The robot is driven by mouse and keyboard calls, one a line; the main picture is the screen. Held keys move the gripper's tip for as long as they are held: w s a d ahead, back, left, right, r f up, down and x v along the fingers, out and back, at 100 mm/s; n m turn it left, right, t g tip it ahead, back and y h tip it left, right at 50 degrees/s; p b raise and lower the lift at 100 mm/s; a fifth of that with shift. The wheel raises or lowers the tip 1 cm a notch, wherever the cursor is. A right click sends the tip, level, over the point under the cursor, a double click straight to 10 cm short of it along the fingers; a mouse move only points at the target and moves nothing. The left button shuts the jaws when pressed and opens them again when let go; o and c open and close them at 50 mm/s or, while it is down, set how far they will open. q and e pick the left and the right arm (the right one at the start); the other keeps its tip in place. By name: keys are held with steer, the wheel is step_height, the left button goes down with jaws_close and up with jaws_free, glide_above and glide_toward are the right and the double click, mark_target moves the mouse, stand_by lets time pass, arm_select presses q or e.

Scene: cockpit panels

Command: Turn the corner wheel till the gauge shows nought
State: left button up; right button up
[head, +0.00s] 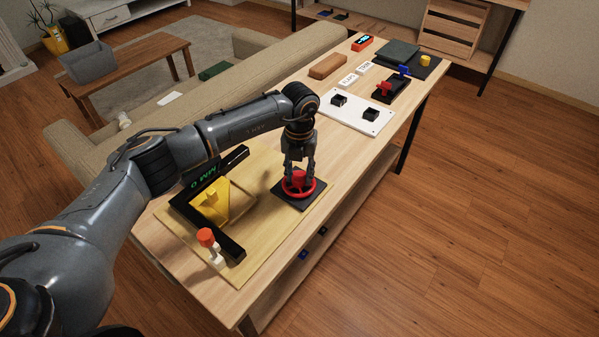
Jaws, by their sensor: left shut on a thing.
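A red wheel (299,184) sits on a black square base (309,201) at the corner of a light wooden panel (241,279). My left gripper (299,177) points down from above with its fingers at the wheel, shut on it. The fingers cover part of the hub and the far rim. A black display with green characters (203,179) stands to the left, seen tilted. Its characters are too small to read surely. A small red-framed display with lit characters (362,43) lies at the table's far end, also hard to read. My right gripper is out of view.
The panel carries a yellow part (211,204) in a black frame and an orange-topped lever (206,238). Farther along the table are a white plate (355,113), a brown block (328,66) and a red-handled device (386,89). A sofa (250,65) borders the left side.

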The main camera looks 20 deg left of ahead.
mark_target(299, 175)
arm_select(q)
steer(key=shift+n, duration=0.7)
steer(key=o, duration=1.2)
steer(key=shift+c, duration=0.2)
steer(key=shift+r, duration=0.1)
step_height(299, 175, up, 12)
